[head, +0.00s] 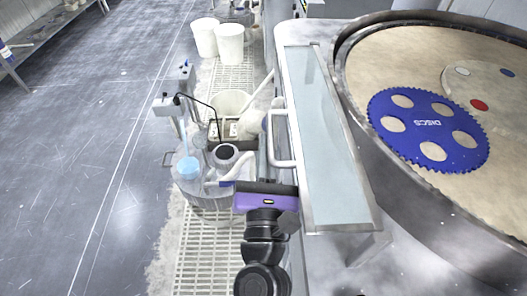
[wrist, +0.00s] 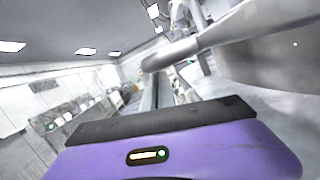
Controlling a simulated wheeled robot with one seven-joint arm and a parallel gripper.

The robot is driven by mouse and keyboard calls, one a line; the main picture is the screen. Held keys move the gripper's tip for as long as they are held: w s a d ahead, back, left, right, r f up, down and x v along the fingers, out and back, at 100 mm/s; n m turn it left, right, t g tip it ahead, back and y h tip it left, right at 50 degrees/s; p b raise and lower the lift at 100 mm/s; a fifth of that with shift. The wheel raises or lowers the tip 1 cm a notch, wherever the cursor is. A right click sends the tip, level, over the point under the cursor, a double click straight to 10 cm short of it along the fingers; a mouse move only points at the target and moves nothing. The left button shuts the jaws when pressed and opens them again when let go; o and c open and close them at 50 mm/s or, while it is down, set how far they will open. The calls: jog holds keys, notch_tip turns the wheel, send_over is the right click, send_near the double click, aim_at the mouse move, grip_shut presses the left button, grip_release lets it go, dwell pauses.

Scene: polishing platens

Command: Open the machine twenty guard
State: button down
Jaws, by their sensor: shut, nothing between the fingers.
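The guard is a long, framed, see-through panel (head: 325,135) beside the round polishing platen in the head view. It looks lowered, lying along the machine's edge. A pale bar handle (head: 281,138) stands off its left side. My gripper (head: 265,187), purple and black, is just below the handle and left of the guard's lower end. It is shut and empty. Its fingers show in the wrist view (wrist: 161,92), pointing ahead. A large pale curved bar (wrist: 172,54) crosses close beyond them; it may be the handle. I cannot tell whether anything touches. No machine number is readable.
The round platen (head: 430,52) carries a blue toothed disc (head: 428,128). Open grey floor (head: 80,150) lies further left.

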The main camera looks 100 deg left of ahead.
aim_at(268, 132)
jog(key=shift+r, duration=0.2)
jog(key=shift+m, duration=0.7)
notch_tip(268, 132, up, 5)
jog(key=p, duration=0.7)
jog(key=shift+w+f, duration=0.1)
jog(key=shift+d+f, duration=0.15)
jog(key=shift+d, duration=0.1)
jog(key=b+v, duration=0.1)
jog(key=v, duration=0.6)
jog(key=shift+d+b, duration=0.15)
jog(key=shift+b, duration=0.2)
